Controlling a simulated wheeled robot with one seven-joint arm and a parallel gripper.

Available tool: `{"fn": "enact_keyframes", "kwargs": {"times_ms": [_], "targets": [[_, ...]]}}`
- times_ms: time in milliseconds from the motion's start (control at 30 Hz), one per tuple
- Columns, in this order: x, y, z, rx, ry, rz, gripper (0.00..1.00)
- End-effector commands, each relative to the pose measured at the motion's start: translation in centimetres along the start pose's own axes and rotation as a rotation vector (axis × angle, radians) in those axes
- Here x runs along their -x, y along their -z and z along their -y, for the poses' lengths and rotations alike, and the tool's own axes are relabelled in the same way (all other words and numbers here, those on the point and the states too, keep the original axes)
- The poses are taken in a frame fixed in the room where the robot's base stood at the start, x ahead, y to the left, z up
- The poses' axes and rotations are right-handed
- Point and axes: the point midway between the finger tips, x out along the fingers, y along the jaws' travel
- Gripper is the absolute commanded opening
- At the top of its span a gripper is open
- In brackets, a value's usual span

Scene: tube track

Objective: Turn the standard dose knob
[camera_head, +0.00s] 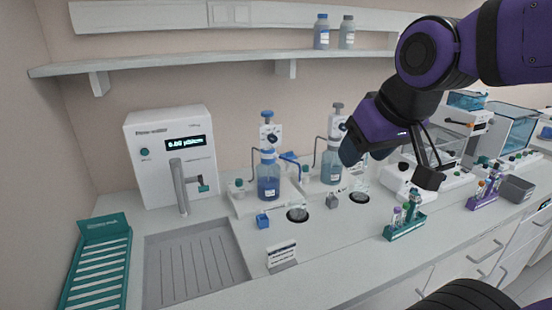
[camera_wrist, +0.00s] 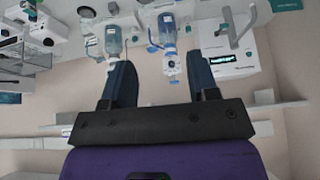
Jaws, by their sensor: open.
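Two bottle-top dispensers stand on white trays: a blue-liquid dispenser (camera_head: 268,185) and a paler dispenser (camera_head: 331,165) to its right. The blue one has a small white dial face with a knob (camera_head: 270,134) near its top. Labels are too small to read, so I cannot tell which knob is the standard dose one. My gripper (camera_head: 349,153) is in front of the paler dispenser and partly hides its upper right. In the wrist view, which looks upside down, my gripper (camera_wrist: 160,62) is open and empty. The blue dispenser (camera_wrist: 168,24) shows between its fingers, apart from them.
A white water unit (camera_head: 172,150) with a spout stands left, beside a grey drain tray (camera_head: 195,262) and teal rack (camera_head: 100,262). Small vessels, a sign (camera_head: 281,257) and a green tube rack (camera_head: 405,228) stand in front. A shelf (camera_head: 200,63) runs above.

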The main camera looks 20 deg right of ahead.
Motion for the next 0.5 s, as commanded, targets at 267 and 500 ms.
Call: {"fn": "enact_keyframes", "kwargs": {"times_ms": [267,500], "targets": [[-7.1,7.3,-0.4,-0.021,0.020,-0.205,0.54],[-12.9,12.3,-0.8,-0.032,0.012,-0.397,0.54]]}}
